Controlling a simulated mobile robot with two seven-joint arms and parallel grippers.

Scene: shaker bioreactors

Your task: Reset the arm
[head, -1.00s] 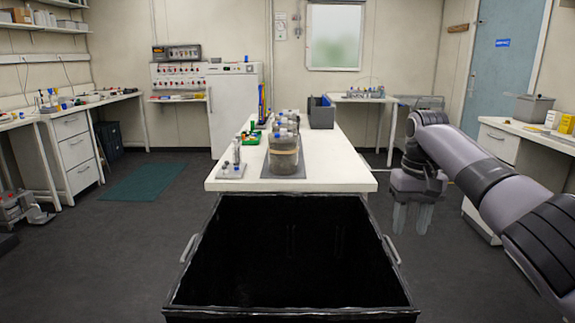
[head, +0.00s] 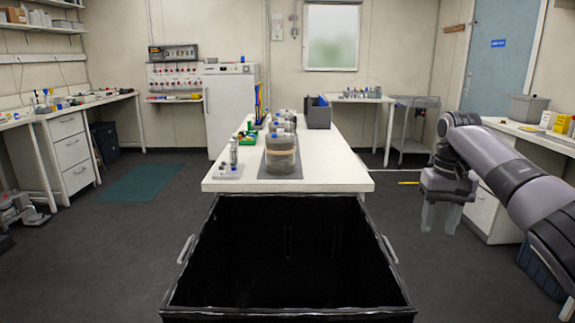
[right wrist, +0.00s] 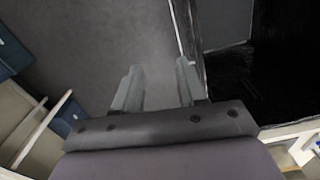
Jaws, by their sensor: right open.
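My right arm comes in from the right in the head view. Its gripper (head: 440,216) points down over the floor, to the right of the white table's near end. In the right wrist view its two fingers (right wrist: 158,90) stand apart with only grey floor between them, so it is open and empty. My left gripper is not in view.
A black open bin (head: 389,258) is at the front, its inside dark. Behind it a white table (head: 335,180) bears jars (head: 281,158), a grey box (head: 318,114) and small bottles. A counter (head: 500,128) stands at the right.

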